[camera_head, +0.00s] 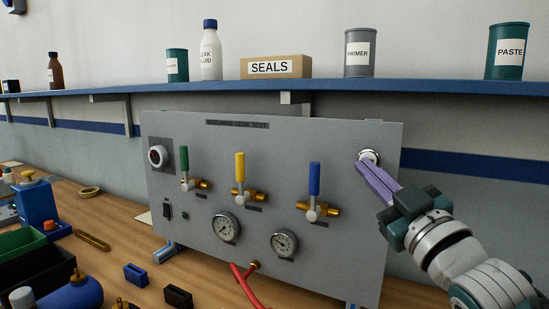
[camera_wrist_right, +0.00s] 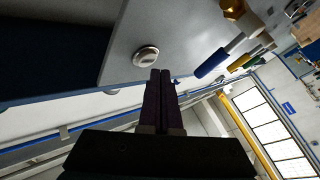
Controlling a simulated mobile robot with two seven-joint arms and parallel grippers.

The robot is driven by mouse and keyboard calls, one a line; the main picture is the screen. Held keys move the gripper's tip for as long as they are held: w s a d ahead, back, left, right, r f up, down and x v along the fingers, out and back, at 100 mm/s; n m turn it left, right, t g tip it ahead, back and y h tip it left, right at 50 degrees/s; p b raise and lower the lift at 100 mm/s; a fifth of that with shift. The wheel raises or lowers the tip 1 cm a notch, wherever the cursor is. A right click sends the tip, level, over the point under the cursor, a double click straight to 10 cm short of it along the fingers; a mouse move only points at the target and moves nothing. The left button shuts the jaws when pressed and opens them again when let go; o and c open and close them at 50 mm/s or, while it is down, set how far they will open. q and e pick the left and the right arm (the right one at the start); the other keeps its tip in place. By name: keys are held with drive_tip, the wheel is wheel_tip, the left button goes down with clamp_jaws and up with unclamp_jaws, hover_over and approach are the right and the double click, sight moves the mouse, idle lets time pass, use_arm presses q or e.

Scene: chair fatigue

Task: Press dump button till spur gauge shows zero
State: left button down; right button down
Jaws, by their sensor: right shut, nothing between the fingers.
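A grey leak-test panel (camera_head: 200,265) stands on the bench. A round pale button (camera_head: 369,155), seemingly the dump button, is at its upper right; it also shows in the wrist view (camera_wrist_right: 146,56). My right gripper (camera_head: 366,169) is shut and empty, its purple fingers pointing at the button. In the wrist view the fingertips (camera_wrist_right: 160,74) end just beside the button; I cannot tell whether they touch it. Two round gauges, a left one (camera_head: 226,226) and a right one (camera_head: 285,243), sit low on the panel. Their labels and readings are too small to read. My left gripper is not in view.
Valves with green (camera_head: 184,160), yellow (camera_head: 240,167) and blue (camera_head: 314,179) handles are on the panel. A white round knob (camera_head: 158,156) is at its upper left. A red hose (camera_head: 243,284) runs below. A blue shelf (camera_head: 410,88) with cans and bottles is above.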

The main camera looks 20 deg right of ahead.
drive_tip(key=shift+w+d, duration=0.25)
drive_tip(key=shift+w+d+b, duration=0.25)
drive_tip(key=shift+d+b, duration=0.05)
idle(0.7)
drive_tip(key=shift+s, duration=0.1)
drive_tip(key=shift+s+a+p, duration=0.45)
drive_tip(key=shift+a, duration=0.15)
drive_tip(key=s+a+p, duration=0.2)
drive_tip(key=s+a, duration=0.1)
drive_tip(key=shift+s+a, duration=0.15)
drive_tip(key=shift+a, duration=0.25)
idle(0.4)
